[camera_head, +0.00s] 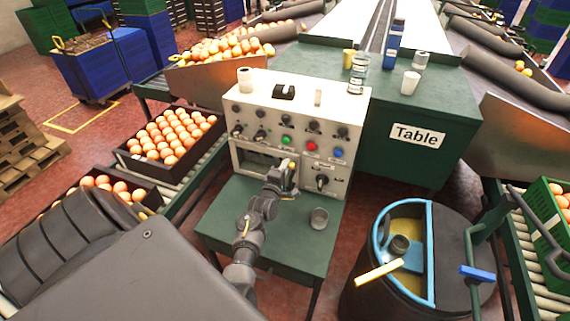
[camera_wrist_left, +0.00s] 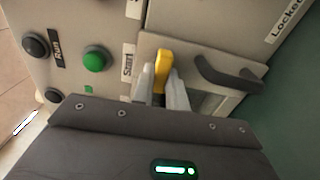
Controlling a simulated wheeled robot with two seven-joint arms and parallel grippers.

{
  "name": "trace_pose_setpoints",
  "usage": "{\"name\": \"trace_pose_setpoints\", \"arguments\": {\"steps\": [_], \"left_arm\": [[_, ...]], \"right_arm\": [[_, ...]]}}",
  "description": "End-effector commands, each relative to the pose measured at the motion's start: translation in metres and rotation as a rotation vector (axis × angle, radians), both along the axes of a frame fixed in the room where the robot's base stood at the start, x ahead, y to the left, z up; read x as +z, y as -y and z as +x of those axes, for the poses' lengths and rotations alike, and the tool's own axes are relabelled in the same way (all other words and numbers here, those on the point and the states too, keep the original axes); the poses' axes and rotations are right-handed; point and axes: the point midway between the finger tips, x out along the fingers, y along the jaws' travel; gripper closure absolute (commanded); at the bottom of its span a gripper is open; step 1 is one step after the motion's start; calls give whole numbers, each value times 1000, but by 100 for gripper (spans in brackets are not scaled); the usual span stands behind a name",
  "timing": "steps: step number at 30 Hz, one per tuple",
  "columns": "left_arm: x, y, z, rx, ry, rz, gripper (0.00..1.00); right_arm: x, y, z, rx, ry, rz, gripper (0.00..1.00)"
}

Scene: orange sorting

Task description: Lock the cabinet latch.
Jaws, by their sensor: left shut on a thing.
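The control cabinet (camera_head: 300,105) is a white box with knobs and coloured buttons, standing on a green table. My left gripper (camera_head: 283,175) is at the lower middle of its front. In the left wrist view the gripper's fingers (camera_wrist_left: 162,92) are shut on a yellow latch lever (camera_wrist_left: 162,66), one finger on each side. The lever's tip sticks out beyond the fingers, and its base is hidden by the gripper. A dark curved handle (camera_wrist_left: 228,78) is just right of the fingers on the same pale panel. My right gripper is not in view.
A "Locked" label (camera_wrist_left: 289,20) and a green button (camera_wrist_left: 96,60) show near the lever. A metal cup (camera_head: 319,218) stands on the green table (camera_head: 285,235). A dark barrel (camera_head: 450,250) stands to the right, and orange crates (camera_head: 168,168) line the left conveyor.

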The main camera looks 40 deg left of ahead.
Motion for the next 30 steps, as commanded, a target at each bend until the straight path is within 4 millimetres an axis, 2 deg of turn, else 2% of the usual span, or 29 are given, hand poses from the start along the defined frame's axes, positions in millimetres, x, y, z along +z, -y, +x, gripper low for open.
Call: {"name": "trace_pose_setpoints", "arguments": {"steps": [7,8,13,23,26,30], "left_arm": [[0,0,0,1,1,-2,100],[0,0,0,1,1,-2,84],[0,0,0,0,0,-1,64],[1,2,-4,0,-1,0,64],[3,6,-15,0,-3,-1,64],[5,14,-41,0,-5,-2,64]], "right_arm": [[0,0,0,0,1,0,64],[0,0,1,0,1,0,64],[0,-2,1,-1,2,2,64],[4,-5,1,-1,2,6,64],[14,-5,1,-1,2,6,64],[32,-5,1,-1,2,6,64]]}}
